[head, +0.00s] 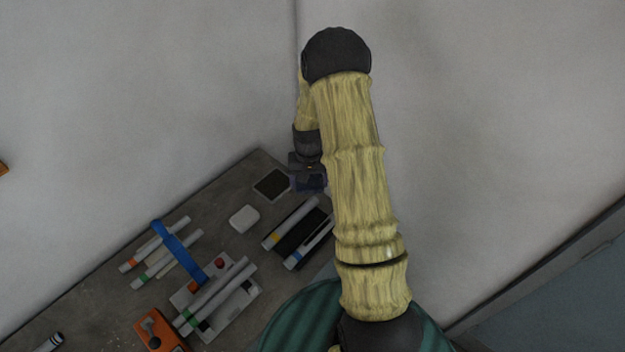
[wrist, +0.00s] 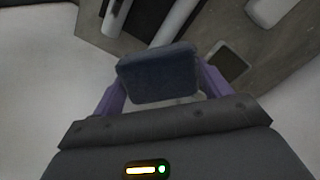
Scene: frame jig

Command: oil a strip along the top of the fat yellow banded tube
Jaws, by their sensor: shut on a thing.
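My gripper (wrist: 155,88) is shut on a dark blue block (wrist: 157,72), held between its two purple fingers. In the head view the block (head: 308,184) hangs over the back right part of the bench, partly dim below my wrist. A pale tube with a yellow band (head: 290,223) lies at the left side of a black tray (head: 297,235), below and apart from the block. A second pale tube with a blue band (head: 310,243) lies at the tray's right side. In the wrist view pale tubes (wrist: 180,18) show at the top, beyond the block; their bands are not visible there.
A dark square pad in a light frame (head: 272,184) and a white block (head: 243,219) lie near the tray. A white jig (head: 242,302) holds tubes with an orange device (head: 158,332) beside it. Banded tubes (head: 148,250) rest by a blue bar (head: 180,248). Walls close in behind the bench.

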